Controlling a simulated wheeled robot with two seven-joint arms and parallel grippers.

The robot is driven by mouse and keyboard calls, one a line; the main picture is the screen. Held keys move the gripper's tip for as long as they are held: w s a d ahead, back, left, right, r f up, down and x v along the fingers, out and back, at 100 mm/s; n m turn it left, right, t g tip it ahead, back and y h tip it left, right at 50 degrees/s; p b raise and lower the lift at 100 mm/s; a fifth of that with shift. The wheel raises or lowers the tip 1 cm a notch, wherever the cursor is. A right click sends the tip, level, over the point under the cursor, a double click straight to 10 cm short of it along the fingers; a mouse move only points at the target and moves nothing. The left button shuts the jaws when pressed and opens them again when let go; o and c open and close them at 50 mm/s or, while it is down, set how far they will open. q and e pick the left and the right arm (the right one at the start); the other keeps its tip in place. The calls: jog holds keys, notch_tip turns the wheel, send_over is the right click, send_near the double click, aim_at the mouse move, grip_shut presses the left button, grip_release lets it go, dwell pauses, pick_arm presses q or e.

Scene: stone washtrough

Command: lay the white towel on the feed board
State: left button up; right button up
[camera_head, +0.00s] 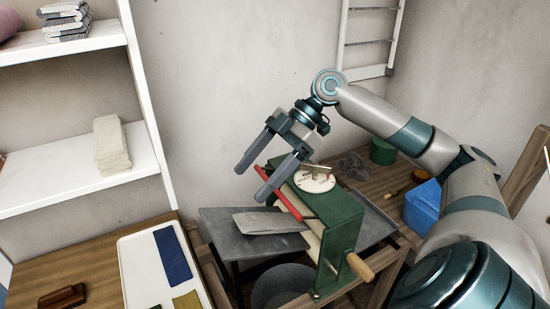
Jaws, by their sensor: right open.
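A folded off-white towel (112,146) stands on the middle shelf at the left, its stack touching the shelf board. A green wringer (341,238) with a red bar and a wooden crank handle stands at the centre right. My left gripper is not in view.
White shelves (70,165) hold grey folded cloths (66,20) on top. A white tray (135,270) with blue and olive cloths lies on the wooden table. A blue container (423,205) and a ladder (345,45) are at the right and back.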

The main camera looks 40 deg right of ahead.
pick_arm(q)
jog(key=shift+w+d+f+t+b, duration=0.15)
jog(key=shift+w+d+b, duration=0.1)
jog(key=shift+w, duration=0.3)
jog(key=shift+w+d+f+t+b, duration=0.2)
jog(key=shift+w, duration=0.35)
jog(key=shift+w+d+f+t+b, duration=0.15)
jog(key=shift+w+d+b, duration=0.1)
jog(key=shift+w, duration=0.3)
pick_arm(e)
jog(key=v, duration=0.6)
jog(key=shift+d+r, duration=0.2)
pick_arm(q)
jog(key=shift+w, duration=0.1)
